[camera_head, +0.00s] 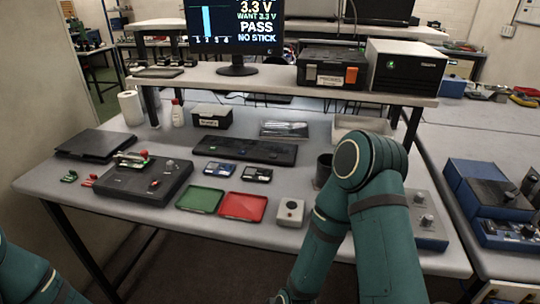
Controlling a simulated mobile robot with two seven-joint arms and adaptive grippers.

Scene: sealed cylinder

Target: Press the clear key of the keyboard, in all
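The black keyboard (245,150) lies flat on the grey table, below the raised shelf, in the head view. Its keys are too small and dark for me to tell which one is the clear key. My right arm bends at its elbow over the right part of the table, beside the keyboard's right end. Its forearm runs down to the bottom edge, and its gripper is out of view. Only a piece of my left arm shows at the bottom left corner; its gripper is out of view too.
The monitor (235,25) reads "3.3 V", "WANT 3.3 V", "PASS" and "NO STICK". A test fixture (130,185), green tray (200,199), red tray (241,206), two small meters and a button box (290,212) lie in front of the keyboard. A dark cup (323,170) stands to its right.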

